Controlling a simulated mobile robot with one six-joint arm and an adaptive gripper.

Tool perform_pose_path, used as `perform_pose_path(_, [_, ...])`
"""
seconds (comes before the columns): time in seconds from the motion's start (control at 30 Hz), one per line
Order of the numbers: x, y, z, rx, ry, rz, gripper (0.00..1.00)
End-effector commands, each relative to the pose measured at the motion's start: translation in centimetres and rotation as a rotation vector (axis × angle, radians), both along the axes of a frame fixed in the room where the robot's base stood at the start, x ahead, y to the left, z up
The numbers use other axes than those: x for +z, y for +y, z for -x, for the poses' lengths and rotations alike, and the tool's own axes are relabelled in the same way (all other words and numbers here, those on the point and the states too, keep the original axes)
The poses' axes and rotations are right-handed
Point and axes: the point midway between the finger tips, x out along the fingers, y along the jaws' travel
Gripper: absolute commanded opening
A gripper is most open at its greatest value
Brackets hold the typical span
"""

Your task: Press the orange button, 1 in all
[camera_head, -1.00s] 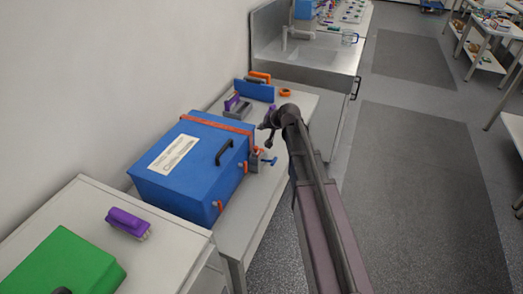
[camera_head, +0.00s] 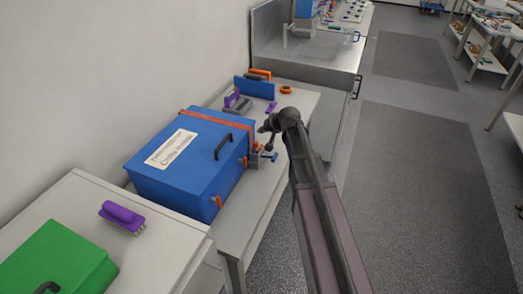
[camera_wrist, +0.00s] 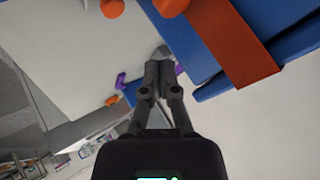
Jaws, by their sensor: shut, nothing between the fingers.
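My gripper (camera_head: 263,129) is shut and empty, at the right side of the blue box (camera_head: 180,170), above the table. In the wrist view its closed fingers (camera_wrist: 158,66) point toward the blue box's edge, close to a small grey part partly hidden behind the tips. I cannot tell whether they touch. Small orange parts show on the box's right side, one of them near the front (camera_head: 218,202). In the wrist view, rounded orange parts (camera_wrist: 172,7) (camera_wrist: 112,8) show at the top edge. I cannot tell which orange part is the button.
An orange strip (camera_head: 215,119) crosses the box lid, which has a black handle (camera_head: 223,146). Behind the box are a blue block (camera_head: 254,89), purple pieces and an orange ring (camera_head: 286,89). A purple brush (camera_head: 122,216) and green box (camera_head: 55,260) stand nearer.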

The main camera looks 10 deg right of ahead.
Motion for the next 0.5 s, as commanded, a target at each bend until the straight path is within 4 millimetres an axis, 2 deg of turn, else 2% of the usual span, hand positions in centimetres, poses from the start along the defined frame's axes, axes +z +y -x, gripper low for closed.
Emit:
perform_pose_path(0.03, [-0.9, 0.0, 0.0, 0.000, 0.000, 0.000, 0.00])
perform_pose_path(0.5, [-4.3, 0.0, 0.0, 0.000, 0.000, 0.000, 0.00])
